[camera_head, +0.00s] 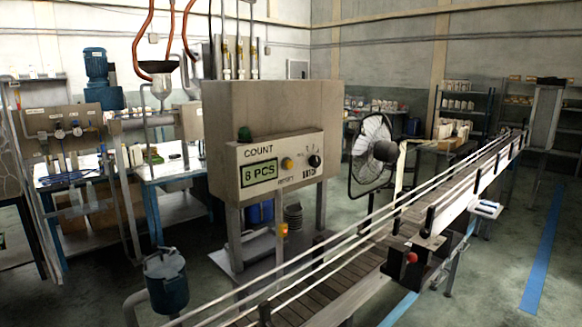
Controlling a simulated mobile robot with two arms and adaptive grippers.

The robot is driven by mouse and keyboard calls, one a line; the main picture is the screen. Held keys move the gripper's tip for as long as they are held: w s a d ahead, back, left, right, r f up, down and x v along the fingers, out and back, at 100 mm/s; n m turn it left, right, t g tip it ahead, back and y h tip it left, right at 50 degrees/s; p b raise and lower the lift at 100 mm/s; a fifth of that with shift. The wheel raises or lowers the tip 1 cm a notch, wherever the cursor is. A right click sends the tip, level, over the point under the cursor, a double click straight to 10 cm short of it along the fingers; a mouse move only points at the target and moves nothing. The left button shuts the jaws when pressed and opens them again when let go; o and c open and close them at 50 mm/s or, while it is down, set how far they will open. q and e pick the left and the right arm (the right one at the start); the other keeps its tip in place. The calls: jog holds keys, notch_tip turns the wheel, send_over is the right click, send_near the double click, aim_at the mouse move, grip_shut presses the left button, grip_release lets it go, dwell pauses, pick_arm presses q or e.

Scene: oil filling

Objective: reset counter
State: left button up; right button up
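The counter box (275,120) stands left of centre in the head view, a large beige cabinet on legs behind the conveyor. Its front panel (282,166) carries the word COUNT and a green display (259,173) reading "8 PCS". Right of the display is a yellow button (287,164) with small lettering below it that I cannot read for sure. Further right is a black knob (314,161). A green button or lamp (244,133) sits at the panel's upper left. Neither of my grippers shows in this view.
A conveyor with guard rails (340,282) runs from the bottom centre to the far right, in front of the counter. A fan (372,148) stands behind it. Open floor (500,260) lies at the right.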

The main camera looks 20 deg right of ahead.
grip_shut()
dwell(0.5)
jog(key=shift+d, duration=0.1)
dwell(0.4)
